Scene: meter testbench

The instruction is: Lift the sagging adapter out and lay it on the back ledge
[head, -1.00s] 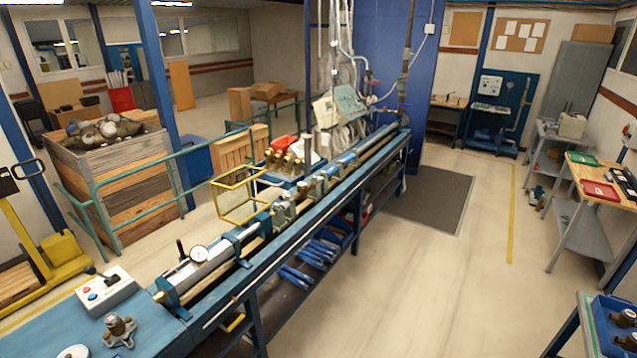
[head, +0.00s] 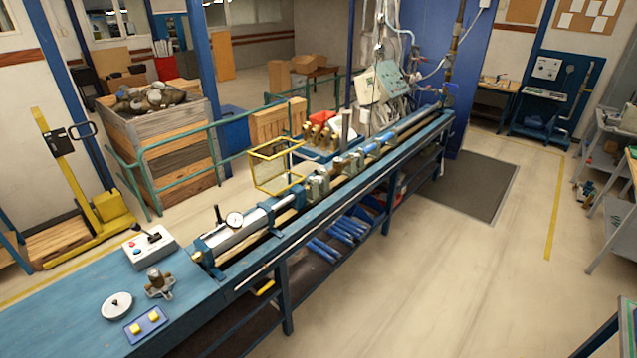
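A long blue test bench (head: 75,290) runs from the lower left to the back. On it lies a line of parts: a silver cylinder (head: 250,226) with a round dial gauge (head: 235,219), grey fittings (head: 319,185), and blue sections (head: 372,149) farther back. The fittings are small at this distance, and I cannot tell which one is the sagging adapter. The back ledge cannot be told apart clearly along the bench's far side. Neither of my grippers is in view.
A yellow wire cage (head: 275,168) stands beside the line. A control box (head: 148,246), a brass fitting (head: 159,283), a white disc (head: 117,305) and a blue block with yellow pads (head: 146,327) sit at the near end. The floor right of the bench (head: 420,280) is clear.

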